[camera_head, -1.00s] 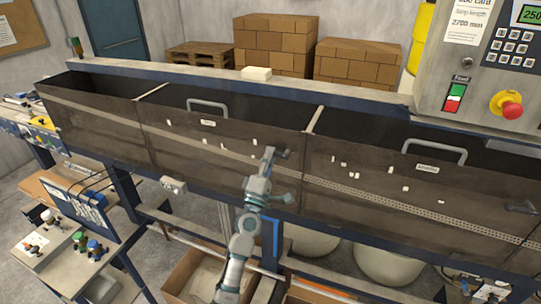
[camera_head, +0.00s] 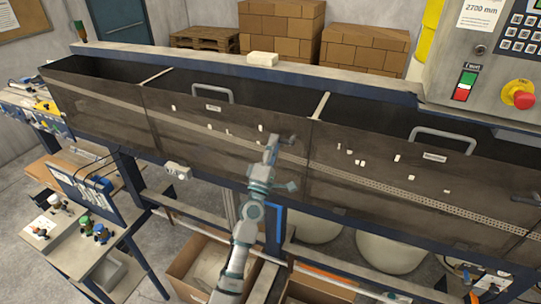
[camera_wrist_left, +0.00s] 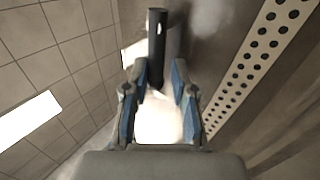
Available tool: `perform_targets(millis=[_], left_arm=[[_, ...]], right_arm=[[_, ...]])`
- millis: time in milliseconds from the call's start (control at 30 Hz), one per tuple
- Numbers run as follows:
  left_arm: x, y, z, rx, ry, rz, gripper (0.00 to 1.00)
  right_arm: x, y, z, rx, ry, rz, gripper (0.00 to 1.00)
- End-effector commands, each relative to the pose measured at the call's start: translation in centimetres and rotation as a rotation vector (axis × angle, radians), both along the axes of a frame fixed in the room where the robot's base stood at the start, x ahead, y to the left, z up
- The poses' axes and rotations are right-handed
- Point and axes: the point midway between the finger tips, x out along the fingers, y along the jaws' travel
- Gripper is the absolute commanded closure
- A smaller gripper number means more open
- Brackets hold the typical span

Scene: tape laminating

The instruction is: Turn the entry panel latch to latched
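The dark latch handle (camera_head: 287,139) sits on the front of the long brown housing, near the seam between the middle panel (camera_head: 190,130) and the right panel (camera_head: 375,185). It points roughly sideways to the right. My left gripper (camera_head: 272,143) is at the latch, close in front of the panel. In the left wrist view, the dark round handle (camera_wrist_left: 157,45) stands between the two fingertips of the left gripper (camera_wrist_left: 159,70). The fingers are apart, with a small gap visible beside the handle; contact is unclear. My right gripper is out of view.
A second dark latch (camera_head: 525,198) is at the far right. Panels carry grey pull handles (camera_head: 210,90) and small white pieces. A control box (camera_head: 490,65) with a red stop button stands at upper right. A side table (camera_head: 85,240) and open cardboard box (camera_head: 205,268) are below.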

Motion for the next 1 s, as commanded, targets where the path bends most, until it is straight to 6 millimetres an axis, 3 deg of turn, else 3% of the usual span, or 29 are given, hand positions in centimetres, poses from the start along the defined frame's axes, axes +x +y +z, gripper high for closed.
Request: perform_targets(millis=[500, 700, 1000], left_arm=[[-7.8, 2.5, -5.9, 0.002, 0.003, 0.002, 0.74], [-8.9, 2.9, -6.6, 0.001, 0.004, 0.001, 0.74], [-8.9, 2.9, -6.6, 0.0, 0.003, 0.001, 0.74]], right_arm=[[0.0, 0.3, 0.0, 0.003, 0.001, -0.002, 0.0], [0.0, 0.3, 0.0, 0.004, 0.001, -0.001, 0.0], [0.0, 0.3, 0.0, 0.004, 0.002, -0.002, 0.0]])
